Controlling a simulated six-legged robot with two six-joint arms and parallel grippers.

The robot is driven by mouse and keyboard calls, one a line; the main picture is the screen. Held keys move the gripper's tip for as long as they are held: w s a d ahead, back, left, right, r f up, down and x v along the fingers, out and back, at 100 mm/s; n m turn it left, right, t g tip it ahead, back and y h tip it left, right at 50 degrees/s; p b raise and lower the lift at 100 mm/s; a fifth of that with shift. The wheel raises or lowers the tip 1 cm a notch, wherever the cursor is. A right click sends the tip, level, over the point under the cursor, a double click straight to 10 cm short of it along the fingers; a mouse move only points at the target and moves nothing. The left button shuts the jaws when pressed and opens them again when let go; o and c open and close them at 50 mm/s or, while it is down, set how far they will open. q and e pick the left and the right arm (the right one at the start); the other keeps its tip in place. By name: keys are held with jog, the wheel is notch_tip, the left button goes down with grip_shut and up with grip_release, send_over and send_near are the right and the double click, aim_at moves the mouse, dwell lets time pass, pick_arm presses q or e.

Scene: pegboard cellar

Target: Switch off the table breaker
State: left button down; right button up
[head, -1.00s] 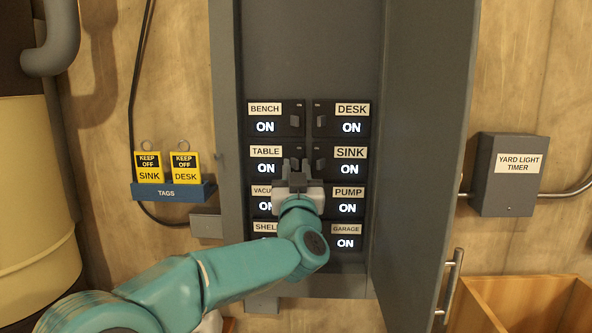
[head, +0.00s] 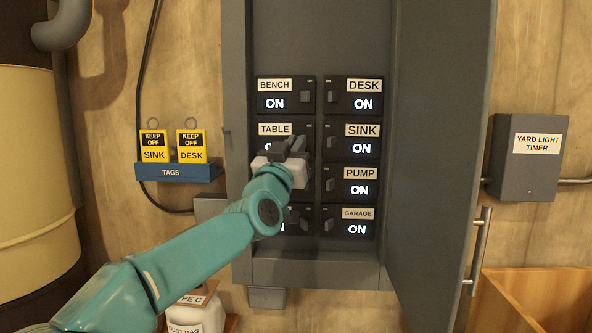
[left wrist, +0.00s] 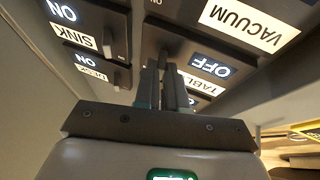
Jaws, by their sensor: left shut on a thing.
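The table breaker (head: 266,129) is in the left column of the open panel, second from the top. In the left wrist view, which is upside down, the display above its TABLE label (left wrist: 203,84) reads OFF. In the head view my gripper covers most of that display. My left gripper (head: 299,144) is at the right side of this breaker, and its fingers (left wrist: 167,82) are shut on the breaker's switch. The switch itself is mostly hidden between the fingers. My right gripper is not in view.
The bench (head: 274,85), desk (head: 364,86), sink (head: 362,130), pump (head: 361,173) and garage (head: 358,213) breakers read ON. The panel door (head: 440,150) stands open at right. A tag rack (head: 178,172) hangs at left, a timer box (head: 530,160) at right.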

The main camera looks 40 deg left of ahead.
pick_arm(q)
jog(key=shift+w+d+f+h, duration=0.15)
jog(key=shift+h, duration=0.25)
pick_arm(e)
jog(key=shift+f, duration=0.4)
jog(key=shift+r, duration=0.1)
pick_arm(q)
jog(key=c, duration=1.1)
grip_release()
jog(key=shift+d, duration=0.2)
jog(key=shift+c, duration=0.2)
jog(key=shift+d, duration=0.25)
jog(key=b+v, duration=0.1)
jog(key=v, duration=0.4)
jog(key=b+v, duration=0.1)
jog(key=v, duration=0.4)
jog(key=b+v, duration=0.2)
jog(key=v, duration=0.4)
jog(key=shift+a, duration=0.35)
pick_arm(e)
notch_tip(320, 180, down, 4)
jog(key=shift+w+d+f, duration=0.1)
pick_arm(q)
jog(key=shift+s, duration=0.25)
